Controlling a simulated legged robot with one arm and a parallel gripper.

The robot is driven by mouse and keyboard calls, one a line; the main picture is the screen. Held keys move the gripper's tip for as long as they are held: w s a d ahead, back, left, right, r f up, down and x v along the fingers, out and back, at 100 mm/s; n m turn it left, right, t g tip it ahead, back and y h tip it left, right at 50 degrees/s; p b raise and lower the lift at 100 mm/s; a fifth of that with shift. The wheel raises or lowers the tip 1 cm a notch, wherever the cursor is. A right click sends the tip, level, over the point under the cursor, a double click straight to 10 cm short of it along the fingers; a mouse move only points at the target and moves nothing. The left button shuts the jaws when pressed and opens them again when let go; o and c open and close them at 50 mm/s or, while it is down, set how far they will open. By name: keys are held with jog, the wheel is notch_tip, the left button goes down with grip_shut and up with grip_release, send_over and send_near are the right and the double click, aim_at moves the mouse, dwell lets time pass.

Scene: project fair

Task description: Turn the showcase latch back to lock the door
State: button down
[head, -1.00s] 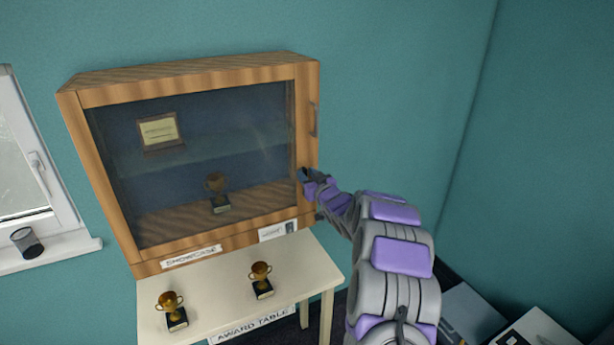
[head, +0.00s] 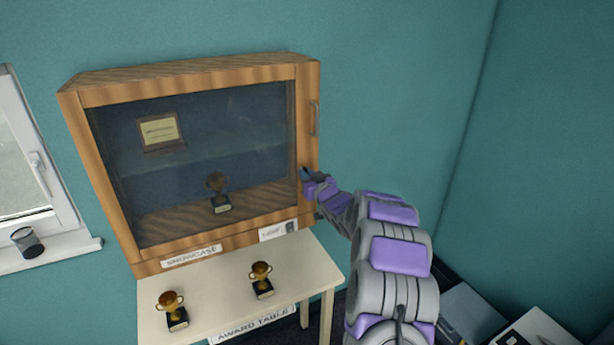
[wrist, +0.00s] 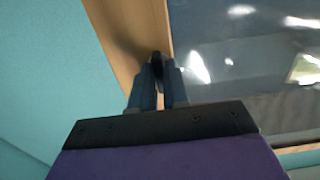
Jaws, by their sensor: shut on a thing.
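The wooden showcase (head: 190,84) hangs on the wall above the award table, with its glass door (head: 200,150) closed or nearly so. My gripper (head: 308,176) is at the right side of the door frame. In the wrist view my gripper (wrist: 157,75) is shut on a small dark piece, the latch (wrist: 157,57), against the wooden frame beside the glass. Its exact angle is hard to tell because the fingers cover most of it. A vertical handle (head: 313,118) is on the frame above my gripper. A gold trophy (head: 216,190) and a framed certificate (head: 160,132) are behind the glass.
Two gold trophies, one at left (head: 171,311) and one at right (head: 262,280), stand on the award table (head: 215,285) below. A window (head: 30,165) with a dark cup (head: 27,242) on its sill is at left. The wall right of the showcase is bare.

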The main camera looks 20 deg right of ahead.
jog(key=shift+n, duration=0.3)
jog(key=shift+a+f+n+b, duration=0.1)
jog(key=shift+f+n+b, duration=0.05)
jog(key=shift+n+b, duration=4)
jog(key=shift+a+f+n+b, duration=0.1)
jog(key=shift+f+n+b, duration=0.05)
jog(key=shift+n+b, duration=4)
jog(key=shift+n, duration=0.5)
jog(key=c, duration=1.2)
grip_release()
